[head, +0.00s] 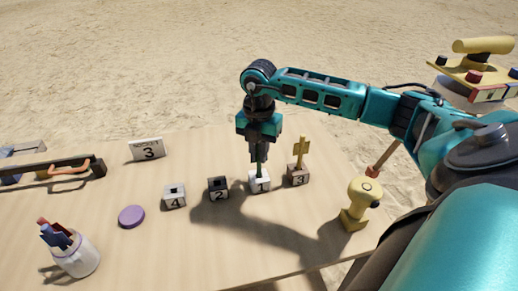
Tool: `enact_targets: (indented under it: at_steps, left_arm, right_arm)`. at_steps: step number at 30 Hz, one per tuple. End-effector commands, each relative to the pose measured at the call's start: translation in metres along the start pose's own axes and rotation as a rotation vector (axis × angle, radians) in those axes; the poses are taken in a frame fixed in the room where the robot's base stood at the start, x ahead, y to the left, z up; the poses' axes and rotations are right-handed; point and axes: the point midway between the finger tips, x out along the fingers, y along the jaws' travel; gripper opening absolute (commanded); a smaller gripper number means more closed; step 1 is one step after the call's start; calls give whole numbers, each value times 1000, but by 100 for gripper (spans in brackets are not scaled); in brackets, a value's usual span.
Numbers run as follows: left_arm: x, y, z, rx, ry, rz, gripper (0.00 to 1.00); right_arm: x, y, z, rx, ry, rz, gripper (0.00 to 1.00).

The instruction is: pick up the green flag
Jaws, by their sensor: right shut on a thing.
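My right gripper (259,157) points straight down over the white block marked 1 (260,182). It is shut on a thin dark green stick, the green flag (260,169), whose lower end is at the top of that block. The flag's upper part is hidden by the gripper, and I cannot tell whether its lower end is still in the block. My left gripper is not in view.
Beside block 1 stand a brown block 3 (298,176) with a yellow flag (302,148), a black block 2 (218,188) and a white block 4 (174,197). A purple disc (131,216), a cup of markers (77,257), a sign (147,150) and a yellow stand (356,205) are on the table (200,240).

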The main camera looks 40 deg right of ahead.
Motion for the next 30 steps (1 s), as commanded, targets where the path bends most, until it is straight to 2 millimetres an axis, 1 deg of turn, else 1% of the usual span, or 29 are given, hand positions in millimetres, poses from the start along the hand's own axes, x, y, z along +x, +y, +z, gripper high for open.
enact_targets:
  at_steps: [5, 8, 11, 14, 21, 25, 27, 30]
  left_arm:
    - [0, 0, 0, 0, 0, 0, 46]
    - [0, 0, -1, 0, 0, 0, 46]
    - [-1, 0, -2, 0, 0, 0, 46]
    - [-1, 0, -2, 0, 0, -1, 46]
    - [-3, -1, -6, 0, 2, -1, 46]
    - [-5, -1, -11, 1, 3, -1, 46]
    - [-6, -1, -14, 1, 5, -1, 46]
    - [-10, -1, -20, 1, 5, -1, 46]
  right_arm:
    - [-9, 0, 0, 0, -1, 2, 0]
    - [-20, 1, 1, 0, -2, 3, 0]
    - [-38, 1, 1, -1, -2, 5, 0]
    - [-60, 1, 1, -1, -3, 6, 0]
    - [-125, 1, 0, -1, -3, 6, 0]
    - [-158, 1, 0, 0, -2, 6, 0]
    - [-172, 1, 0, 0, -1, 5, 0]
    - [-188, 0, 0, 1, -2, 2, 0]
